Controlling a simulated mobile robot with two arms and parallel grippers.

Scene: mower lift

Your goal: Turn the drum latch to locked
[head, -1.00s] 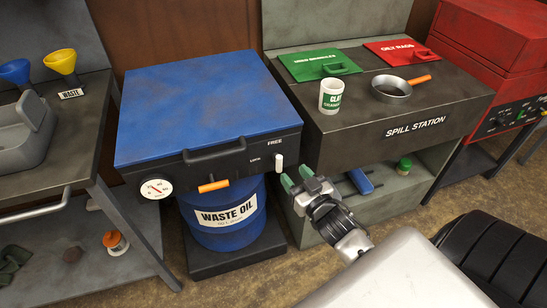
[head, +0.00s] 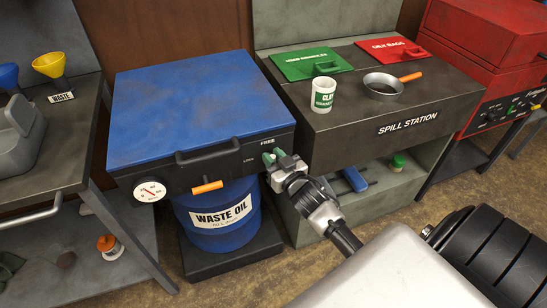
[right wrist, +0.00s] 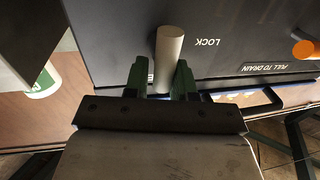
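The waste oil drum (head: 223,237) is blue and stands under a blue-lidded cabinet (head: 205,100). The drum latch is a pale peg-like handle (right wrist: 168,52) on the dark front panel, at the FREE side, with LOCK marked to one side of it. In the head view the fingers mostly hide the handle. My left gripper is not in view.
An orange drain handle (head: 207,187) and a round gauge (head: 150,191) sit on the panel, left of the latch. The spill station (head: 455,110) stands close on the right, with a white cup (head: 323,95) and a pan (head: 383,88) on top.

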